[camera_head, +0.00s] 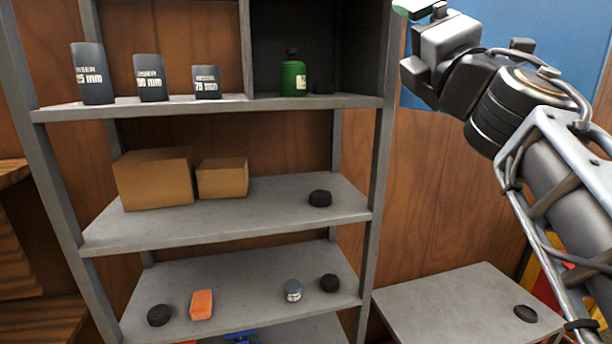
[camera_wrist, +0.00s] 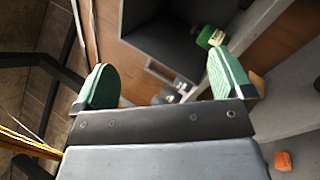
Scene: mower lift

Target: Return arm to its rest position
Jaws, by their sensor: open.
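My gripper (camera_wrist: 160,85) shows in the wrist view with its two green-padded fingers wide apart and nothing between them. In the head view my arm comes in from the right, and the gripper end is at the top right, partly cut off by the upper edge. It is raised to the right of the grey shelf unit (camera_head: 225,103), apart from it.
The shelves hold dark cylinders (camera_head: 150,78), a green bottle (camera_head: 293,78), cardboard boxes (camera_head: 155,178), black pucks (camera_head: 320,198), an orange block (camera_head: 201,304) and a small grey jar (camera_head: 292,290). A grey table (camera_head: 450,310) stands below my arm with one puck (camera_head: 525,314).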

